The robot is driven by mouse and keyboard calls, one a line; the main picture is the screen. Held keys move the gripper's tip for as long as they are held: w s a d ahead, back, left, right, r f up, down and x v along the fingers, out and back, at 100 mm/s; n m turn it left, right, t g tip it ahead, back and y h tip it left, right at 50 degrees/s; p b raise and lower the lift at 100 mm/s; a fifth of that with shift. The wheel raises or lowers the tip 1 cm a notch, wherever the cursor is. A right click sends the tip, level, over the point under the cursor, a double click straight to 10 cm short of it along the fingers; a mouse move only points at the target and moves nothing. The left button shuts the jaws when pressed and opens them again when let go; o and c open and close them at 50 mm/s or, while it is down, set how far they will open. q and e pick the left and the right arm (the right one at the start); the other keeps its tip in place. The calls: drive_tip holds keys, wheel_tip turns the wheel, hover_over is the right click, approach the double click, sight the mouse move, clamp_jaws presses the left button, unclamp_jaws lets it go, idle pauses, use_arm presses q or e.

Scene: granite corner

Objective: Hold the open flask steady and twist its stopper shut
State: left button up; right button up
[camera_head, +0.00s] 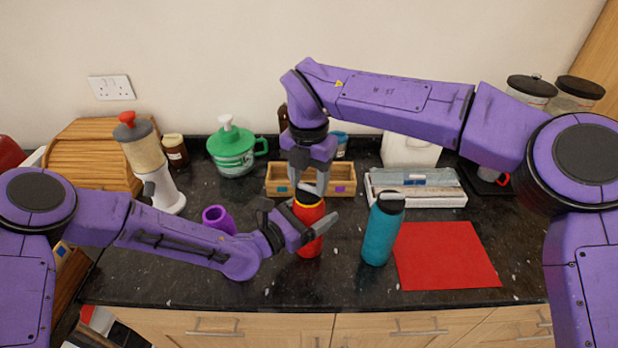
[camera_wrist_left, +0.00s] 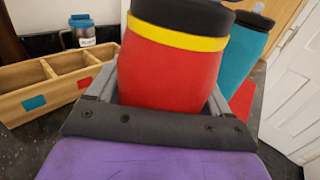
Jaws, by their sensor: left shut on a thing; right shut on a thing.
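The red flask (camera_head: 309,213) stands upright on the dark counter, with a yellow band near its top. My left gripper (camera_head: 310,230) is shut around its red body. The left wrist view shows the red body (camera_wrist_left: 168,75) between the fingers, with the black stopper (camera_wrist_left: 185,14) above the yellow band. My right gripper (camera_head: 310,187) comes down from above and is shut on the stopper, its fingers hiding most of it in the head view. The stopper sits on the flask's mouth; whether it is tight cannot be told.
A teal bottle (camera_head: 382,232) stands close to the right, beside a red mat (camera_head: 445,256). A purple cup (camera_head: 219,219) is at the left behind my left arm. A wooden divided box (camera_head: 276,191) is just behind the flask. A white tray (camera_head: 416,199) lies back right.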

sight(309, 185)
drive_tip(key=shift+n, duration=2.1)
drive_tip(key=o, duration=1.1)
drive_tip(key=shift+c, duration=0.2)
drive_tip(key=shift+r, duration=0.1)
wheel_tip(309, 185, up, 12)
use_arm(q)
drive_tip(key=o, duration=1.2)
